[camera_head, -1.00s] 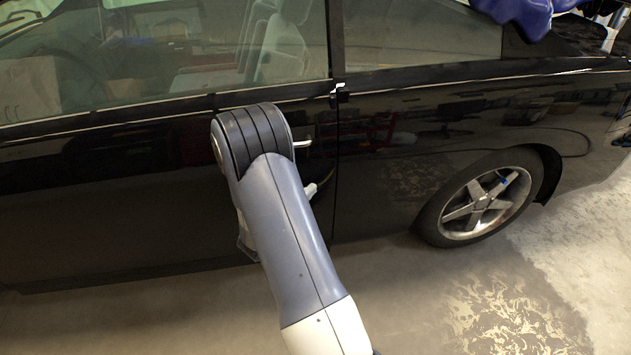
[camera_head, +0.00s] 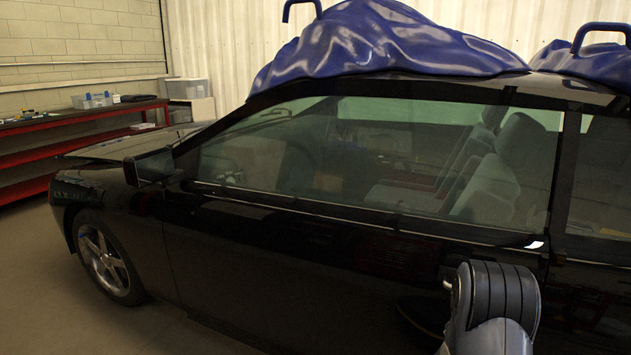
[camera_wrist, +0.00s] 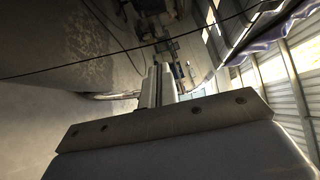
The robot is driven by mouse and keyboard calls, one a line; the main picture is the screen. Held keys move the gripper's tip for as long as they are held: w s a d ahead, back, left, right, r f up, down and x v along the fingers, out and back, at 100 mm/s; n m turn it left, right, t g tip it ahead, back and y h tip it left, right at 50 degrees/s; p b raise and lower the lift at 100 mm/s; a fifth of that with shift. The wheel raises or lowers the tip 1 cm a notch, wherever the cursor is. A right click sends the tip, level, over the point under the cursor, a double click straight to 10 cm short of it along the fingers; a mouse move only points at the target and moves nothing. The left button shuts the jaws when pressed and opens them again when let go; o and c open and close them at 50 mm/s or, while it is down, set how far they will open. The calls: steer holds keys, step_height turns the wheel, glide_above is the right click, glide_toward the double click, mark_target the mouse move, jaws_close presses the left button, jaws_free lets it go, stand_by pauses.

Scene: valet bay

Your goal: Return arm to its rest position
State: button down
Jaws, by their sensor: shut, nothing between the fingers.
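My arm (camera_head: 492,305) shows at the lower right of the head view, its rounded dark joint in front of the black car's door. My gripper (camera_wrist: 158,72) is hidden in the head view. In the wrist view its narrow pale fingers stand close together beyond a metal plate, shut and empty. The black car (camera_head: 290,255) fills most of the head view, its doors closed. The door handle is mostly hidden near my arm.
Blue covered bundles (camera_head: 390,40) lie on the car roof. The side mirror (camera_head: 150,167) sticks out at left. A red workbench (camera_head: 70,135) with bins (camera_head: 92,101) stands along the left wall. Floor (camera_head: 40,290) is clear at lower left. A thin dark cable (camera_wrist: 90,68) crosses the wrist view.

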steer(key=shift+w+d, duration=1.15)
steer(key=shift+d, duration=0.1)
